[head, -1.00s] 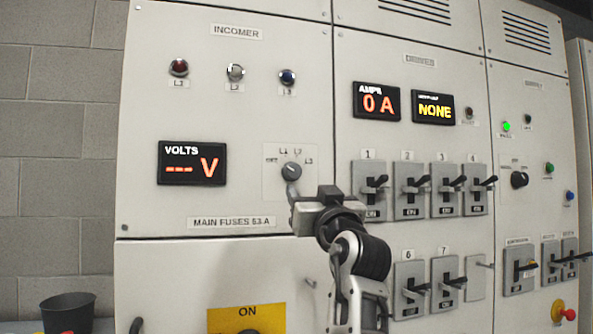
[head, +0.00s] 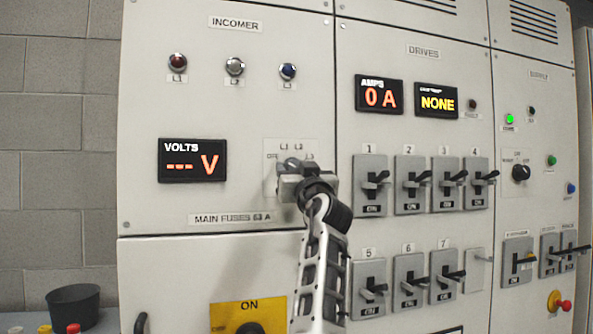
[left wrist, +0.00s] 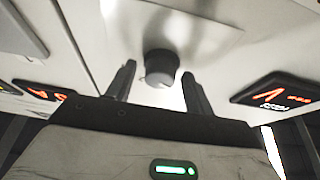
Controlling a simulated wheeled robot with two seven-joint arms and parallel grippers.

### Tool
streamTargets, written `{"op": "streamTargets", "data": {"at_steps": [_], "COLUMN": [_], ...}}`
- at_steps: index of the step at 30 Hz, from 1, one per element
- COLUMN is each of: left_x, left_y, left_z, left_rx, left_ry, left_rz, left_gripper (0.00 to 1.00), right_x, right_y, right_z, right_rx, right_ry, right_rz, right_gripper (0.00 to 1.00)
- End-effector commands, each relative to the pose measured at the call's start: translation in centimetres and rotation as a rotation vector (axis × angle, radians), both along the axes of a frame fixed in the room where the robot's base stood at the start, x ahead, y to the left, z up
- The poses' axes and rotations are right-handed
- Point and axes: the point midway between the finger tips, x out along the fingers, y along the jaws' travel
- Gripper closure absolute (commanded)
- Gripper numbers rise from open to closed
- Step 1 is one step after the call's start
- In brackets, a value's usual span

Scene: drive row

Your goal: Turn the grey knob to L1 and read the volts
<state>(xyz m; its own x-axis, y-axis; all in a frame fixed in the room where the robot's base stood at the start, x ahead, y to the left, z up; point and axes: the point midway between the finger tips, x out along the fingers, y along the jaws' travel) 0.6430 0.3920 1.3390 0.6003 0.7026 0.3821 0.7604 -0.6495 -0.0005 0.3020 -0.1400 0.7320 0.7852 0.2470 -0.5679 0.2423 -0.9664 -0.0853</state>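The grey knob (head: 291,163) is on the incomer panel, below the labels L1 and L2, with OFF to its left and L3 to its right. My left gripper (head: 293,173) is in front of it and covers its lower part. In the left wrist view the knob (left wrist: 161,66) sits between the two open fingers of my left gripper (left wrist: 160,85), with a gap on each side. I cannot tell exactly where its pointer stands. The volts display (head: 192,161) reads "--- V" in orange. My right gripper is not in view.
Red, white and blue lamps (head: 235,66) are above. The amps display (head: 379,95) reads 0 A. Several black-levered switches (head: 411,184) stand to the right. A yellow ON plate (head: 247,315) is below. A dark bucket (head: 73,306) stands at the lower left.

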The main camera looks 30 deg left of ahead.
Motion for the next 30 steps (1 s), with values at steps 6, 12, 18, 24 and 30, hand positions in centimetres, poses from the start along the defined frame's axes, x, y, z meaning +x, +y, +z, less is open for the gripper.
{"op": "streamTargets", "data": {"at_steps": [6,12,18,24,30], "left_x": [0.0,0.0,-0.1,-0.2,-0.3], "left_y": [0.0,0.0,0.1,0.2,0.3], "left_z": [0.0,0.1,0.3,0.7,1.0], "left_rx": [0.0,0.004,0.04,0.125,0.23], "left_ry": [0.0,0.003,0.045,0.142,0.265], "left_rz": [0.0,0.0,0.0,0.001,0.002], "left_gripper": [0.89,0.89,0.89,0.89,0.89], "right_x": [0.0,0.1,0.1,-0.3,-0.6], "right_y": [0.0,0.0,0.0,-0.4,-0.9], "right_z": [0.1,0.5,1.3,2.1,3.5], "right_rx": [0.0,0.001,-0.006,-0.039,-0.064], "right_ry": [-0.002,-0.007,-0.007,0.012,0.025], "right_rz": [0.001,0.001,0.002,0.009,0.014], "right_gripper": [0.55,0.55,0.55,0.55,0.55]}}
